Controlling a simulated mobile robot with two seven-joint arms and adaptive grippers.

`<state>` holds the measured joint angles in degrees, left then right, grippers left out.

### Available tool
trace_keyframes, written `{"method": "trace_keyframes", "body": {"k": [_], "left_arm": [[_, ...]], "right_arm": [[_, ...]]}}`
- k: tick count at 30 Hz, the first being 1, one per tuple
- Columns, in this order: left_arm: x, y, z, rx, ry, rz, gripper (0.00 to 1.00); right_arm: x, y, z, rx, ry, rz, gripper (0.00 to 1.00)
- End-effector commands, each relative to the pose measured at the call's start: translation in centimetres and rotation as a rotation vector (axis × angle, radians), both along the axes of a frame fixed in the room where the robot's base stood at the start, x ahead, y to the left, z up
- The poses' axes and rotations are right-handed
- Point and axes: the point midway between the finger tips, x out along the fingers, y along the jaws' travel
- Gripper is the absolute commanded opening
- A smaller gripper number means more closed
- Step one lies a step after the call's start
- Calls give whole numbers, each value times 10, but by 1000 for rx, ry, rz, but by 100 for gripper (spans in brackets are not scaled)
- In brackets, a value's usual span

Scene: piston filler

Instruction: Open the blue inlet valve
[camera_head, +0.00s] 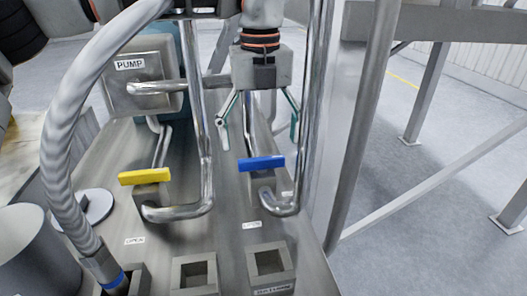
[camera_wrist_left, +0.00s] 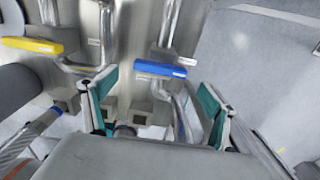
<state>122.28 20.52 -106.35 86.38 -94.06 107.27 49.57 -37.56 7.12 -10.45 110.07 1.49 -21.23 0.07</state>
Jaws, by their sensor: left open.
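The blue inlet valve handle (camera_head: 261,163) lies crosswise on a metal pipe above the machine plate. It also shows in the left wrist view (camera_wrist_left: 161,70), just beyond the fingertips and between them in width. My left gripper (camera_head: 257,140) is open and empty, its two fingers pointing down above and behind the blue handle, apart from it. In the left wrist view, the gripper (camera_wrist_left: 155,97) has its fingers spread wide. A small OPEN label (camera_head: 252,225) is on the plate in front of the blue handle. My right gripper is not seen.
A yellow valve handle (camera_head: 146,176) sits left of the blue one. Vertical metal pipes (camera_head: 198,110) stand close to the gripper on both sides. A PUMP box (camera_head: 143,85) is at the back left, and a ribbed hose (camera_head: 62,150) curves at the left. Square sockets (camera_head: 195,274) are in front.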

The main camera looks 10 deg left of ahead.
Motion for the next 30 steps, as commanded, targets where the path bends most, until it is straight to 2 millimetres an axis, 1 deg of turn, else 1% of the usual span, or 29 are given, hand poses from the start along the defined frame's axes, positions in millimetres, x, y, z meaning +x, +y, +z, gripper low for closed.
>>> {"method": "trace_keyframes", "body": {"k": [1,3,9,13,20,21,23,24,25,30], "left_arm": [[0,0,-9,1,5,-1,86],[-1,0,-20,1,4,-1,86],[0,0,-40,1,1,0,86],[0,0,-45,0,0,2,86],[0,0,-46,0,0,1,86],[0,0,-46,0,0,1,76],[0,0,-45,0,0,1,60],[0,0,-45,0,0,1,50],[0,0,-45,0,0,1,48],[0,0,-45,0,0,-2,48]], "right_arm": [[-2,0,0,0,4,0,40],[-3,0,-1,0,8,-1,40],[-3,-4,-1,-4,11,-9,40],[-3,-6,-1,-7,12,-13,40],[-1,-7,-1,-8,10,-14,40],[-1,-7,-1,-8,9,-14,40],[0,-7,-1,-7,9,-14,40],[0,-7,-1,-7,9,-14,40],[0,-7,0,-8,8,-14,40],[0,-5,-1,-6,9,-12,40]]}}
